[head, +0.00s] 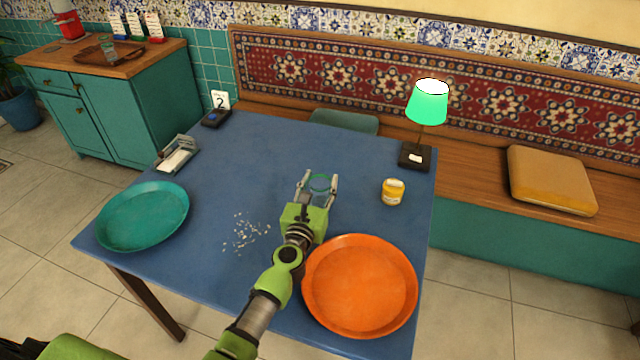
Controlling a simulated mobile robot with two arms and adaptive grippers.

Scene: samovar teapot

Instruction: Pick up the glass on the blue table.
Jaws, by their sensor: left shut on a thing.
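A clear glass with a greenish rim (320,184) is at the middle of the blue table (270,150). My left gripper (319,180) is around it, with one finger on each side, shut on the glass. The glass's lower part is partly hidden by the gripper, and I cannot tell whether its base touches the table. My right gripper is not in view.
An orange tray (360,285) lies right of my arm, a teal tray (143,216) at left. A yellow jar (392,191), green-shaded lamp (427,105), napkin holder (178,155) and number stand (218,105) stand around. White crumbs (245,232) lie left of my arm. The table's far middle is clear.

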